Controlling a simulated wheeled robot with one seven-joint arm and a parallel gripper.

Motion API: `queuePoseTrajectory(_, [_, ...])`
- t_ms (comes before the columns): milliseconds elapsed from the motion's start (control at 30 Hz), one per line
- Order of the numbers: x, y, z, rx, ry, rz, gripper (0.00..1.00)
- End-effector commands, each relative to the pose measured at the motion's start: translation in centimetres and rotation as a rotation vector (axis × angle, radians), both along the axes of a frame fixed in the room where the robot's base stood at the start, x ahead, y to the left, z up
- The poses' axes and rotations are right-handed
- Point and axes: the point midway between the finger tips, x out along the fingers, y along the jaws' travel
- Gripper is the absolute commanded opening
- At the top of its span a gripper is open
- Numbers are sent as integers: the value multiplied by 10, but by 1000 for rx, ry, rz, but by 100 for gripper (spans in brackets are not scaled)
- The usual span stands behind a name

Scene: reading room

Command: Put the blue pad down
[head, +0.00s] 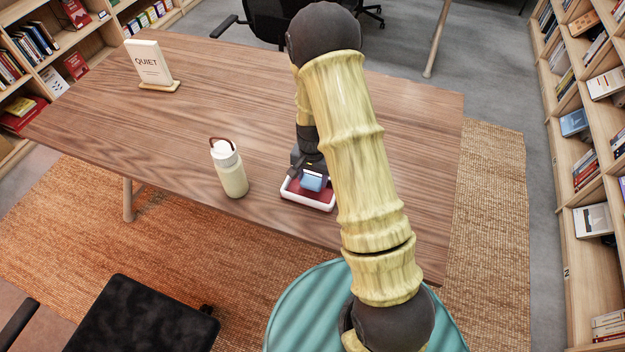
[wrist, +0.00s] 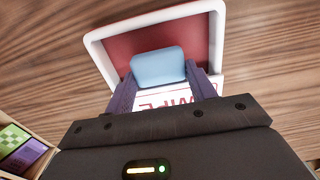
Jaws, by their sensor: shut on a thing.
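The blue pad (wrist: 158,68) is a small light-blue block held between the two fingers of my gripper (wrist: 165,88). In the head view the pad (head: 312,181) shows at the tip of my gripper (head: 308,170), over a white-rimmed tray (head: 318,206) with a red inside. In the wrist view the tray's rim (wrist: 110,36) frames the pad, and white-and-red lettering shows below it, partly hidden by my fingers. I cannot tell whether the pad touches the tray floor.
A cream bottle (head: 231,170) with a brown loop stands left of the tray on the wooden table (head: 130,115). A "QUIET" sign (head: 148,64) stands at the far left. An office chair (head: 140,318) is at the near side. Bookshelves line both sides. The table's middle is clear.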

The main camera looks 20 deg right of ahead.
Motion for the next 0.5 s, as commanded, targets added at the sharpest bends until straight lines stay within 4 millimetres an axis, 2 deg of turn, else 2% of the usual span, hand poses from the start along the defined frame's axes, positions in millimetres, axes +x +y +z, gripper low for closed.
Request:
queuePoseTrajectory(167, [0,0,-22,0,2,0,34])
queuePoseTrajectory(500, [0,0,-26,0,0,1,34])
